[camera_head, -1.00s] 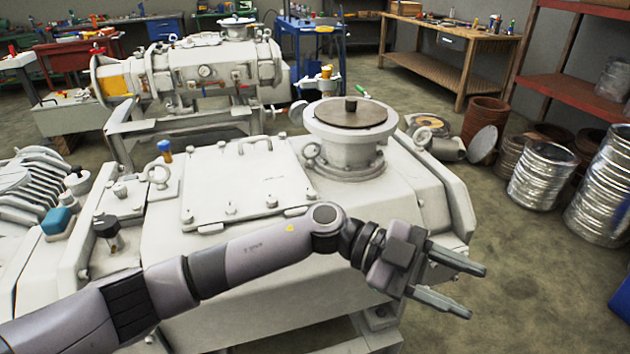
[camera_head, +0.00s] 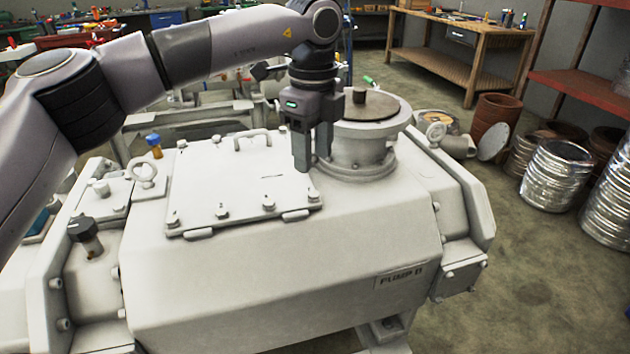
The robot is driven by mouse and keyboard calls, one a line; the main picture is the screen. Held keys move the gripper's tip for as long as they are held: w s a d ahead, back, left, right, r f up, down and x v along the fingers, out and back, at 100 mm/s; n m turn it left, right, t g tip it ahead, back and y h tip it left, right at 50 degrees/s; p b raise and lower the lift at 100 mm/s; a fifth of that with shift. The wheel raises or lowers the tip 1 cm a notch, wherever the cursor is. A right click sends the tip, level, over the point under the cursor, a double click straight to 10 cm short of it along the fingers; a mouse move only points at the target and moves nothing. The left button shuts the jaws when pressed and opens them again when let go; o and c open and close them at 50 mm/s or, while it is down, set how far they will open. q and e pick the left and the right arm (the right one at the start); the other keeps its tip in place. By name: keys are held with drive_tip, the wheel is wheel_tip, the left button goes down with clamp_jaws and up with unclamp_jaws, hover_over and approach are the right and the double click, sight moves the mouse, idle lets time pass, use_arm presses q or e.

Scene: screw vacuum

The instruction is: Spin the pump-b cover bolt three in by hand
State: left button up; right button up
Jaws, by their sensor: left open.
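The grey pump body carries a plate reading "PUMP B" (camera_head: 402,279) on its front. On its top lies a flat rectangular cover (camera_head: 235,180) with a handle and several bolts along its edges. Along the front edge I see a bolt (camera_head: 268,203) near the middle and another bolt (camera_head: 313,193) at the right corner. My left gripper (camera_head: 313,163) points down over the cover's right edge, behind the corner bolt. It is open, and nothing shows between its fingers. Its fingers may hide a bolt on that edge. Which bolt is number three I cannot tell. My right gripper is out of view.
A round flange with a brown lid (camera_head: 370,106) stands just right of my left gripper. A lifting eye (camera_head: 143,175) and a blue-topped fitting (camera_head: 154,145) stand left of the cover. Metal drums (camera_head: 553,175) stand on the floor at right.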

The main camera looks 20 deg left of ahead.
sight(314, 193)
use_arm(q)
wheel_tip(314, 193, down, 7)
drive_tip(key=shift+r, duration=0.15)
clamp_jaws()
